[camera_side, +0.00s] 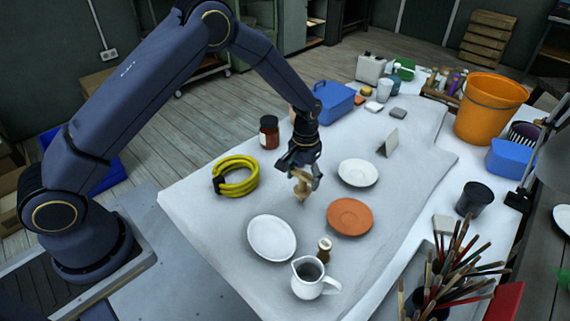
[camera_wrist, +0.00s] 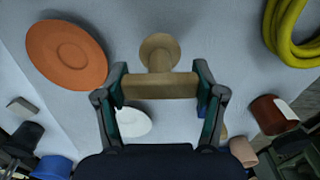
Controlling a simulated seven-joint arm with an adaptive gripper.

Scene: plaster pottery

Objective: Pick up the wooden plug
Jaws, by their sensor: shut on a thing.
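The wooden plug (camera_side: 302,187) is pale wood and hangs below my gripper (camera_side: 304,172) near the middle of the cloth-covered table. In the wrist view the plug (camera_wrist: 160,86) spans the gap between both fingers of my gripper (camera_wrist: 158,92). Its bar lies crosswise between the fingers, and a rounded end shows beyond it. My gripper is shut on the plug. I cannot tell whether the plug's lower end touches the cloth.
A white plate (camera_side: 272,238), a terracotta saucer (camera_side: 350,215) and another white plate (camera_side: 358,172) lie nearby. A yellow coil (camera_side: 238,178) and a dark jar (camera_side: 269,132) stand left. A white jug (camera_side: 309,283) and small bottle (camera_side: 324,250) stand in front.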

